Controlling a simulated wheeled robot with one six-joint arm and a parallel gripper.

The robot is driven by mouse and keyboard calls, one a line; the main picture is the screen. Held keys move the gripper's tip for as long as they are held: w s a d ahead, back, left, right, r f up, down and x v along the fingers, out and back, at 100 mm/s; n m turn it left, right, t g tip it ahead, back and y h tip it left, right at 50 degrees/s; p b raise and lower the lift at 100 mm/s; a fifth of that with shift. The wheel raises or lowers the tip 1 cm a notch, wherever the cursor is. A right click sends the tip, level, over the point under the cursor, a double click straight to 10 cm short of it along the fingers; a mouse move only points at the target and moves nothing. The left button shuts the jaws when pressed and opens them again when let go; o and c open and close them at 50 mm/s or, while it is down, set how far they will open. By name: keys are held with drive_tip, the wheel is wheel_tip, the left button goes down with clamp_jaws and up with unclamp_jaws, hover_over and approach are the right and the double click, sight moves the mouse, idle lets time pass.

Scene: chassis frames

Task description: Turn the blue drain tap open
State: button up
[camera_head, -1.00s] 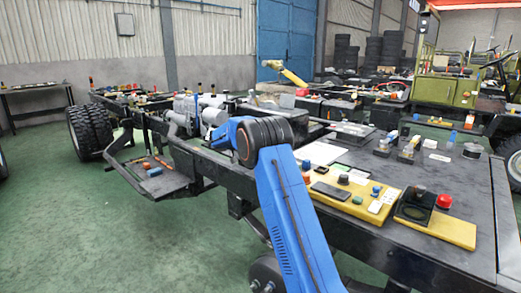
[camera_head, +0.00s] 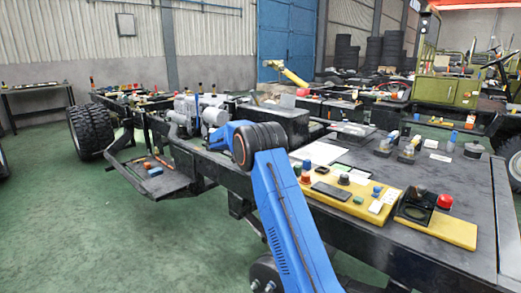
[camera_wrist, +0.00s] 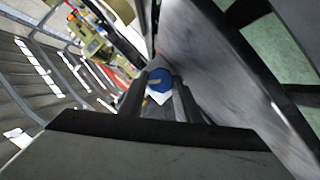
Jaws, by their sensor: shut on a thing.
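The blue drain tap (camera_wrist: 160,80) shows in the wrist view as a small rounded blue knob with a pale mark on it. My gripper (camera_wrist: 160,91) has one dark finger on each side of the knob and is shut on it. A pale white piece lies just under the knob between the fingers. In the head view the tap and my gripper cannot be made out; my blue arm reaches towards the chassis frame (camera_head: 215,172) and hides part of it.
A black bench top (camera_head: 455,180) on the right holds a yellow control panel (camera_head: 332,199), a red button (camera_head: 445,201) and several small parts. A low side step (camera_head: 160,184) juts from the frame. Green floor at left is clear. In the wrist view, a dark grey beam (camera_wrist: 215,60) runs close beside the fingers.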

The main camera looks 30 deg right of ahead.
drive_tip(key=o, duration=1.1)
drive_tip(key=shift+c, duration=0.2)
